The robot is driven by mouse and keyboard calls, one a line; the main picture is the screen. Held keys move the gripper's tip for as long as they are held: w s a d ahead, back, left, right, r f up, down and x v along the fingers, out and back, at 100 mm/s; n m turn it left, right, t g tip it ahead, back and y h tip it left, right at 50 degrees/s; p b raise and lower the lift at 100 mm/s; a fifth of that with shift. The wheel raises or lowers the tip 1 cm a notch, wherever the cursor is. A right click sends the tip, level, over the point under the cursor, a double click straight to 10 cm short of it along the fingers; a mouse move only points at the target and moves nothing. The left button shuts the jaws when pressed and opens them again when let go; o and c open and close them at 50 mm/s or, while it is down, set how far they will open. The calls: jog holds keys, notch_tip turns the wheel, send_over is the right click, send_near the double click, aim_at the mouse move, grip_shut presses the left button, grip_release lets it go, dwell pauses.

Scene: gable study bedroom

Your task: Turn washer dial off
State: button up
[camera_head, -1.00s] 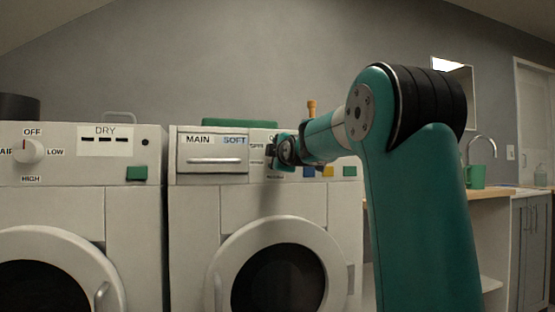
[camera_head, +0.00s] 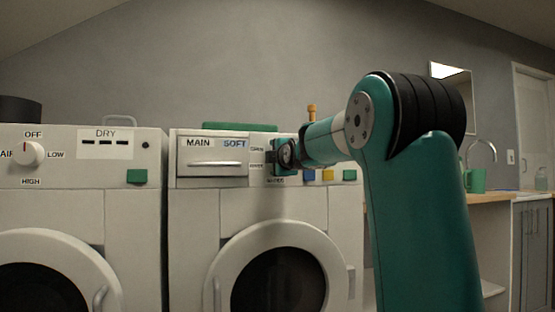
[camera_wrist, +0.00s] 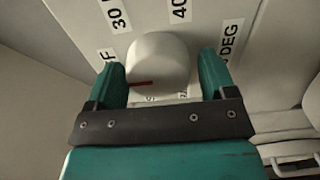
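The white, round washer dial (camera_wrist: 160,62) shows in the wrist view, with a red mark on its lower left side. My gripper (camera_wrist: 163,80) has its two teal fingers on either side of the dial. The left finger lies close along the dial's edge; a narrow gap shows at the right finger. Labels with 30, 40 and DEG stand around the dial, and one ending in F is by the left finger. In the head view my gripper (camera_head: 285,156) is at the washer (camera_head: 190,225) panel and hides the dial.
The dryer (camera_head: 130,220) stands left of the washer, with its own dial (camera_head: 29,154). The washer's drawer (camera_head: 212,165) is shut, left of my gripper. Blue, yellow and green buttons (camera_head: 327,175) sit to its right.

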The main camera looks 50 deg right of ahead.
jog(key=shift+o, duration=0.5)
jog(key=p+v, duration=1.4)
jog(key=v, duration=0.3)
jog(key=shift+s, duration=0.25)
